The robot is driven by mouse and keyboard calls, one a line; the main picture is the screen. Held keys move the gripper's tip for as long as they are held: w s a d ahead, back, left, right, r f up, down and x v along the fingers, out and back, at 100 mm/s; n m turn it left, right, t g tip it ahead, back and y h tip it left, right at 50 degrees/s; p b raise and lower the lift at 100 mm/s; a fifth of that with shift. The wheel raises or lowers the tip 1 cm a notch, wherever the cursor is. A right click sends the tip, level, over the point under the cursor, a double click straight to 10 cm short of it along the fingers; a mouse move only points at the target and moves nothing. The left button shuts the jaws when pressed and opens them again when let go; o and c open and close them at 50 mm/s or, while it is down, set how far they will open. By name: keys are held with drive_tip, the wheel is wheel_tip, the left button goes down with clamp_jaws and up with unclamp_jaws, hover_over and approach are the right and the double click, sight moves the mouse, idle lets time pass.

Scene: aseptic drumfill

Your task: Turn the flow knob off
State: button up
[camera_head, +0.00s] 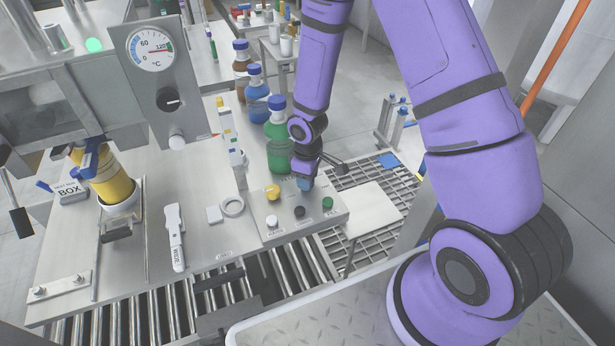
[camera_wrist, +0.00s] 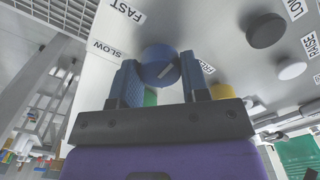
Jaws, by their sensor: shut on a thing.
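The flow knob appears to be the round blue knob (camera_wrist: 158,58) on the grey control panel, with a short pale mark slanting on its face. FAST (camera_wrist: 127,8) and SLOW (camera_wrist: 103,50) labels stand beside it; another label is partly hidden behind a finger. My gripper (camera_wrist: 160,76) has its two blue fingers on either side of the knob, shut on it. In the head view my gripper (camera_head: 305,182) reaches down to the back right of the control panel (camera_head: 325,222), and the knob itself is largely hidden by it there.
Yellow (camera_head: 272,192), black (camera_head: 299,211) and green (camera_head: 327,203) buttons and a white one (camera_head: 271,221) sit close by on the panel. A green bottle (camera_head: 278,140) stands just behind my gripper. A gauge plate (camera_head: 152,75) with a dark knob stands at left.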

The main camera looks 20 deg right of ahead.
drive_tip(key=o, duration=0.9)
drive_tip(key=shift+r, duration=0.1)
wheel_tip(320, 180, up, 11)
drive_tip(key=shift+f, duration=0.15)
idle(0.5)
drive_tip(key=s+d+r+m+t, duration=0.15)
drive_tip(key=s+r, duration=0.25)
drive_tip(key=r, duration=0.5)
drive_tip(key=s+d+r+m+t+h, duration=0.1)
drive_tip(key=s+d+r+m, duration=0.3)
drive_tip(key=r, duration=0.5)
drive_tip(key=s+d+r+m+t, duration=0.1)
drive_tip(key=s+r, duration=0.4)
drive_tip(key=r, duration=0.4)
drive_tip(key=s+r+m, duration=0.1)
drive_tip(key=s, duration=0.2)
drive_tip(key=s+r+t, duration=0.1)
drive_tip(key=s+r, duration=0.1)
drive_tip(key=s, duration=0.1)
drive_tip(key=s+r+m+y, duration=0.1)
drive_tip(key=s, duration=0.3)
drive_tip(key=shift+s+d+r+m+t, duration=0.1)
drive_tip(key=shift+d+r+m+t, duration=0.1)
drive_tip(key=shift+r+m+t, duration=0.15)
